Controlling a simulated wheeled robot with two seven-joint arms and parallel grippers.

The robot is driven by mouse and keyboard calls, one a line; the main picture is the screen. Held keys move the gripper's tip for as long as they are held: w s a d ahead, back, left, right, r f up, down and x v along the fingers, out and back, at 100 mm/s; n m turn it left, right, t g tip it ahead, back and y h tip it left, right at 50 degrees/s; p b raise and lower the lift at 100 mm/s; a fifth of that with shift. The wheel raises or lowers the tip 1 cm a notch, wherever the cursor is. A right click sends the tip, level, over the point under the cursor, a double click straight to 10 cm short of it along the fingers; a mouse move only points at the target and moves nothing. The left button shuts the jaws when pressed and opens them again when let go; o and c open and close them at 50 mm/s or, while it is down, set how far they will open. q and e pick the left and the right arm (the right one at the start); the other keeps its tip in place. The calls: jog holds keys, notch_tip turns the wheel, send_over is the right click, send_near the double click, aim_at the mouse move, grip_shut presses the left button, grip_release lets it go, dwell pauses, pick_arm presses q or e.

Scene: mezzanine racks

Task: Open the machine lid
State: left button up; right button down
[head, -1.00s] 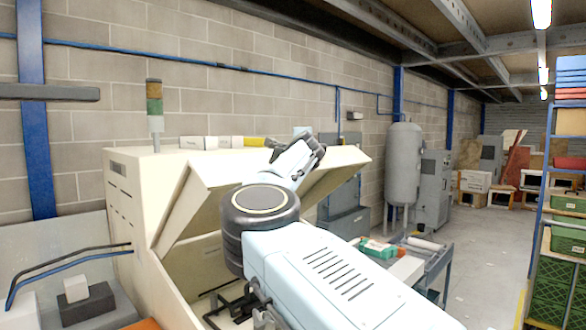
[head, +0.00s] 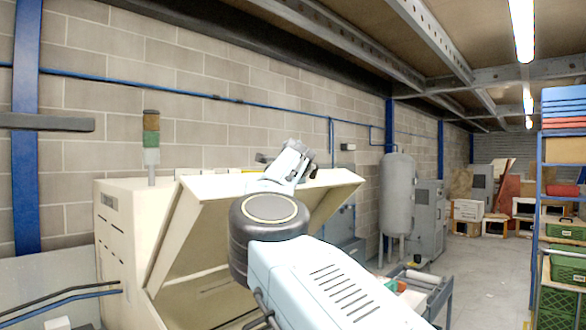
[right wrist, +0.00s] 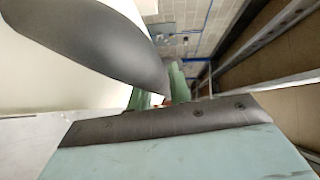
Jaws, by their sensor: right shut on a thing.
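The cream machine (head: 115,235) stands at the left against the block wall. My right gripper (head: 292,158) is at the lid's upper edge, shut on the lid; the arm's dark round joint covers part of the lid. In the right wrist view, the green fingertips (right wrist: 160,92) are partly hidden behind a dark rounded part, so the exact contact does not show. My left gripper is not in view.
A signal tower (head: 151,140) stands upright on the machine. A grey tank (head: 397,200) and a roller stand (head: 425,280) are to the right. A shelf rack with green crates (head: 563,255) is at the right edge. Clear floor (head: 475,275) lies between.

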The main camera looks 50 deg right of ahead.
jog(key=c, duration=1.6)
grip_release()
jog(key=shift+w+f, duration=0.1)
jog(key=shift+o, duration=0.2)
jog(key=shift+s+a+b, duration=0.45)
jog(key=shift+b, duration=0.15)
jog(key=b+v, duration=0.5)
jog(key=v, duration=0.7)
